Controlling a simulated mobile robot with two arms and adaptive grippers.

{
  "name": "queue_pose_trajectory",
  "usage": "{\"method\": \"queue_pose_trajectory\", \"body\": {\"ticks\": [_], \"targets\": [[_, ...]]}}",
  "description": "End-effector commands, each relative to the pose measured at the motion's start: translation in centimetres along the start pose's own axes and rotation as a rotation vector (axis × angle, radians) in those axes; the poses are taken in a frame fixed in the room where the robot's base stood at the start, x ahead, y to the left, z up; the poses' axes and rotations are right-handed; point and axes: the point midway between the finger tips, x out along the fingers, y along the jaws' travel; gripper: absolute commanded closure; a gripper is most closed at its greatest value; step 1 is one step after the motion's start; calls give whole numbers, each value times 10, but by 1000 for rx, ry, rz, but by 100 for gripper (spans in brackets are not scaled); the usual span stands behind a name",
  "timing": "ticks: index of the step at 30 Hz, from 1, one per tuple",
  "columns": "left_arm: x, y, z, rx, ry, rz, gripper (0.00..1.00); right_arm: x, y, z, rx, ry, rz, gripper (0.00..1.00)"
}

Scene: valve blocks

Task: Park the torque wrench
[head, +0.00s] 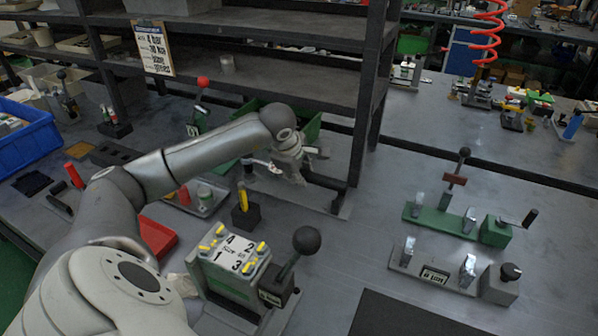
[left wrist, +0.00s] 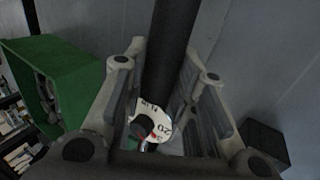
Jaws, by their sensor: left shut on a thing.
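My left gripper (head: 297,168) is shut on the torque wrench, above the bench near the shelf's front post. In the left wrist view the wrench (left wrist: 172,55) is a thick black bar running up between the fingers (left wrist: 165,95), with a white dial (left wrist: 152,118) marked 20 beside it. In the head view a dark bar (head: 325,183) runs from the gripper towards a small upright stand (head: 340,203) on the bench. I cannot tell whether it touches the stand. The valve block (head: 228,262), numbered 1 to 4 with yellow bolts, stands in front. My right gripper is out of view.
A black-knobbed lever (head: 303,245) rises beside the valve block. A yellow-handled tool stands in a black block (head: 246,215). A green bin (left wrist: 60,75) is close to the gripper. Green (head: 440,218) and grey (head: 430,270) fixtures stand right. The bench between is clear.

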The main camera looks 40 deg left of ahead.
Motion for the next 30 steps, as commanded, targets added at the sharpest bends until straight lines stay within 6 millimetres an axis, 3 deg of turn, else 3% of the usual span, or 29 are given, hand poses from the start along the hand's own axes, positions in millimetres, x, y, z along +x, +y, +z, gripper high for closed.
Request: {"method": "queue_pose_trajectory", "body": {"ticks": [30], "targets": [[25,-12,0,-1,0,5,100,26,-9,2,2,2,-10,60]]}}
